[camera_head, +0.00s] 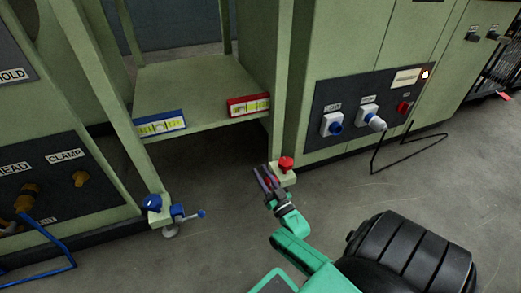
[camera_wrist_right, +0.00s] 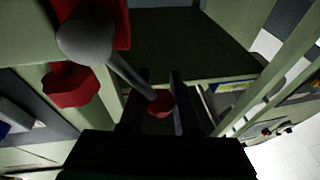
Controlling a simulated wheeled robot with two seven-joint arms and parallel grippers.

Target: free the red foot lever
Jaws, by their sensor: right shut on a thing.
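The red foot lever is at the foot of the right shelf post, largely hidden behind my gripper in the head view. In the right wrist view, its grey rod (camera_wrist_right: 130,75) runs from a grey ball joint to a red ball end (camera_wrist_right: 160,104). My right gripper (camera_head: 264,178) reaches in from below and is shut on the lever, with the red ball end between its fingers. A red knob (camera_head: 286,163) sits on the pale foot block beside the gripper; it also shows in the right wrist view (camera_wrist_right: 70,85). My left gripper is out of view.
A blue lever (camera_head: 186,214) and blue knob (camera_head: 153,203) are on the left post's foot.

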